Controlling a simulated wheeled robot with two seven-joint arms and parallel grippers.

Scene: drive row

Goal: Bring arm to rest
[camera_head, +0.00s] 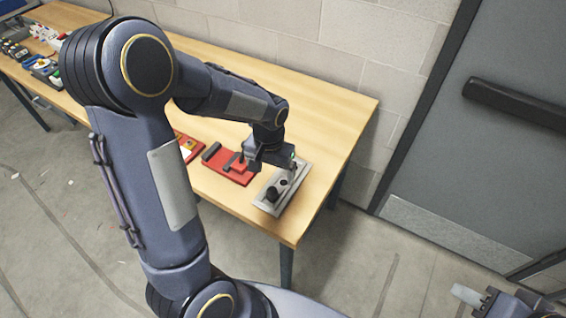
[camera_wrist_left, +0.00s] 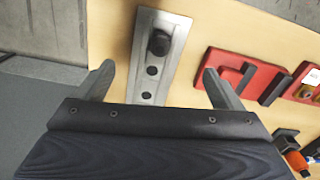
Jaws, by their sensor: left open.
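My left arm reaches across the head view from the lower left. My left gripper (camera_head: 280,160) is over the right end of the wooden table, above a grey metal plate (camera_head: 291,189) with a black knob (camera_head: 272,194) and dark round holes. In the left wrist view the two fingers of my left gripper (camera_wrist_left: 158,82) are spread wide with nothing between them. The grey plate (camera_wrist_left: 145,29) and knob (camera_wrist_left: 160,42) show beyond them. My right gripper (camera_head: 468,296) shows only partly at the bottom right, over the floor; its jaw opening is unclear.
The wooden table (camera_head: 335,112) runs along a block wall. A red plate (camera_head: 222,160) with a dark bar lies left of the grey plate. An orange and black item (camera_wrist_left: 297,160) shows in the left wrist view. A grey door (camera_head: 490,160) stands right.

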